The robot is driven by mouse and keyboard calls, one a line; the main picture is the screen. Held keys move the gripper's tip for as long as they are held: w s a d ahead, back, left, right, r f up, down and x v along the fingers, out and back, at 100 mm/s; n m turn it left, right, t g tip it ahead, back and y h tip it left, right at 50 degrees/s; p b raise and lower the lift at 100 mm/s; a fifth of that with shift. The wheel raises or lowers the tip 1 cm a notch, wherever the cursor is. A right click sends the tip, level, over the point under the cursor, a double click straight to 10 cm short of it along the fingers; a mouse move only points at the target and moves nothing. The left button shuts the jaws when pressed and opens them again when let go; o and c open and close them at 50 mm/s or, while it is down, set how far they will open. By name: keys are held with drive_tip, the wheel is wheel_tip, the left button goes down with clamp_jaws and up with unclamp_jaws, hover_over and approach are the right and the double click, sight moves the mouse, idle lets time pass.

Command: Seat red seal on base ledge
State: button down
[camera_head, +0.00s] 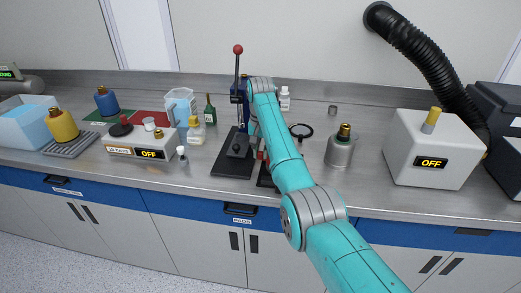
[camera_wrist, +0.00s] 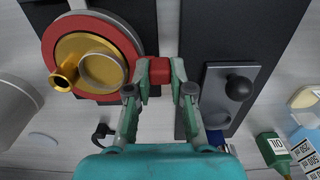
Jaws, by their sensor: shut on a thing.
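The red seal (camera_wrist: 92,20) shows in the wrist view as a flat ring with a square tab (camera_wrist: 155,73) on its right. My gripper (camera_wrist: 160,76) is shut on that tab. The ring lies around a round brass part (camera_wrist: 72,48) with an open middle and a side spout at its lower left. A dark base plate (camera_wrist: 113,8) shows behind the ring. I cannot tell whether the seal touches the ledge or hovers above it; the ledge is hidden. In the head view my arm hides the gripper and most of the seal.
A lever press with a red knob (camera_head: 238,49) stands left of my arm, its plate (camera_wrist: 230,85) right of my gripper in the wrist view. A metal canister (camera_head: 340,152) and a white box (camera_head: 430,150) reading OFF stand to the right. Bottles stand left.

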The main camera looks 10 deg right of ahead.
drive_tip(key=shift+f, duration=0.2)
drive_tip(key=c, duration=0.9)
unclamp_jaws()
drive_tip(key=shift+f, duration=0.1)
drive_tip(key=shift+c, duration=0.2)
